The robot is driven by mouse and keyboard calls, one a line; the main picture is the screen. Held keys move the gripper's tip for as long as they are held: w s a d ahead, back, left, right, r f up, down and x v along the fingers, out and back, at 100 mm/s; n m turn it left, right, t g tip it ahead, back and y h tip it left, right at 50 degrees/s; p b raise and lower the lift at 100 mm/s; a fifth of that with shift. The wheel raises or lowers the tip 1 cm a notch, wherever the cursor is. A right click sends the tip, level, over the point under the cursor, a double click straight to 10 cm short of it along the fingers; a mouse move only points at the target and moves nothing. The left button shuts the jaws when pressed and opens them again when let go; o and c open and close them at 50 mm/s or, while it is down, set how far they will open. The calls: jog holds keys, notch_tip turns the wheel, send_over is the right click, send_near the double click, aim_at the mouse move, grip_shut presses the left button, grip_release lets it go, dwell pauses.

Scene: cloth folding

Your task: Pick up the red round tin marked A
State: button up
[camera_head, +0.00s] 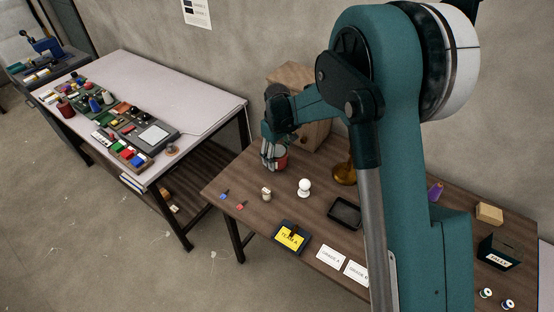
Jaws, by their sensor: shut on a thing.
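A red round tin (281,160) with a pale top edge is on or just above the left part of the brown wooden table (258,222); I cannot tell whether its base touches the table. My gripper (273,161) comes down from above and is shut on the tin. The fingers hide the tin's left side. No letter A can be read on it from here. My teal arm stands in front of the table's middle and hides part of it.
A wooden box (316,134) stands right behind the tin. A white round-topped piece (304,187), a black tray (345,213) and a brass base (343,175) lie to the right. A yellow-and-black holder (290,238) is nearer the front edge. A grey table (190,105) stands left.

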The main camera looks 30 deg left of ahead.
jog(key=shift+r+p, duration=0.4)
jog(key=shift+r, duration=3.85)
